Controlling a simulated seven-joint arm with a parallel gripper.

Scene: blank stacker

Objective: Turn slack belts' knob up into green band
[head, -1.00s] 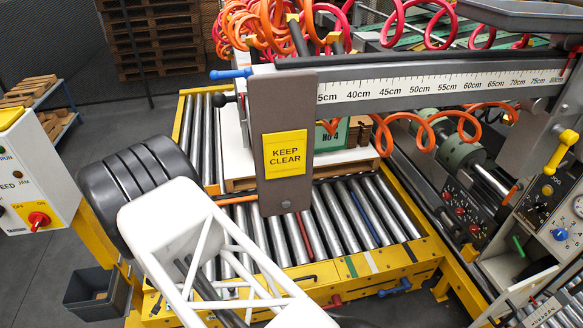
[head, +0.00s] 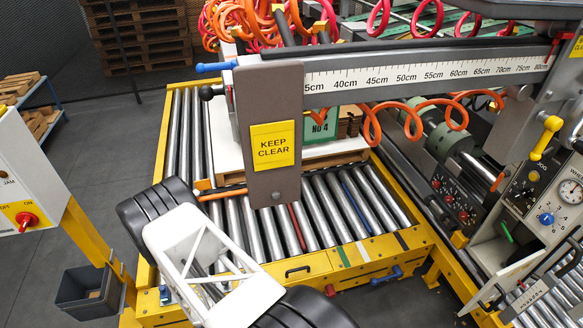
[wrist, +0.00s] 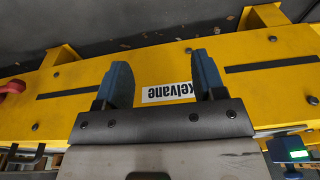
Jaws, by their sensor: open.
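A round white dial (head: 570,192) is on the grey panel at the right of the head view; its markings are too small to read. A blue knob (head: 546,218) sits left of and below it. A darker panel with several red knobs (head: 448,200) stands further left. I cannot tell which knob belongs to the slack belts, and no green band is legible. My gripper (wrist: 163,78) is open and empty in the wrist view, its blue fingers over a yellow beam (wrist: 70,85) with an upside-down "kelvane" label. It is hidden in the head view.
A grey arm with a "KEEP CLEAR" sign (head: 273,146) hangs over the rollers (head: 330,215). Orange hoses (head: 430,115) hang nearby.

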